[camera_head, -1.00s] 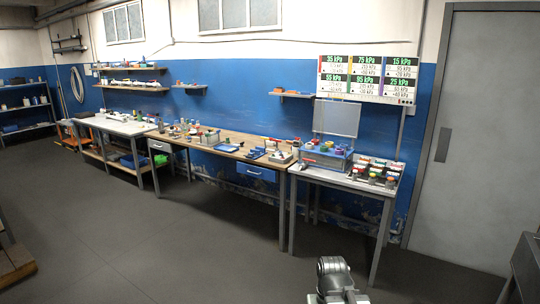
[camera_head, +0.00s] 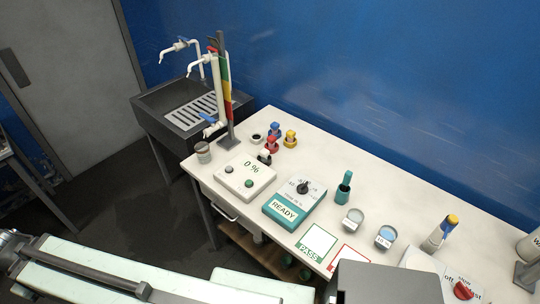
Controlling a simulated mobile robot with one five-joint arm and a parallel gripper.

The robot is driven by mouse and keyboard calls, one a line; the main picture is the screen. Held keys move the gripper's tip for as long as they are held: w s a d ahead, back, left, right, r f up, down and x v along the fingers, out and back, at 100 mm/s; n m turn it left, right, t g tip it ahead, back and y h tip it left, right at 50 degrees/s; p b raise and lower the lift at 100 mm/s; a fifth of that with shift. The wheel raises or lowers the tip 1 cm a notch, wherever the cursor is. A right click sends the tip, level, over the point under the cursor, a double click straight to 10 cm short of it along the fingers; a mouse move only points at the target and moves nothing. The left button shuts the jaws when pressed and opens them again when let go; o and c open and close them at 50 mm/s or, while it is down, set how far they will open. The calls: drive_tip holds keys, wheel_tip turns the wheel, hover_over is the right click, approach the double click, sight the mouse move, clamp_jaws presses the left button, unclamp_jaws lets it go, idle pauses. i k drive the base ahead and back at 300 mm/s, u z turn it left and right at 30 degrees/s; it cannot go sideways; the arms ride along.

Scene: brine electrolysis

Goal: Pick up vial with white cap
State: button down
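Several small vials stand at the far left part of the white bench (camera_head: 330,165), near a colour-striped column. A small dark and whitish piece (camera_head: 264,157) stands just in front of the red one, close to the grey meter. It may be the vial with the white cap, but it is too small to be sure. My pale arm crosses the lower left of the picture. I see no gripper fingers.
The bench holds a meter reading 0 % (camera_head: 245,176), a teal READY box (camera_head: 295,203), a green bottle (camera_head: 344,188), two small cups and a PASS card (camera_head: 317,243). A dark sink (camera_head: 185,105) with taps adjoins the left end. A red knob (camera_head: 463,290) is lower right.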

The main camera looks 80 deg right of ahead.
sight(264, 153)
drive_tip(key=z, duration=2.55)
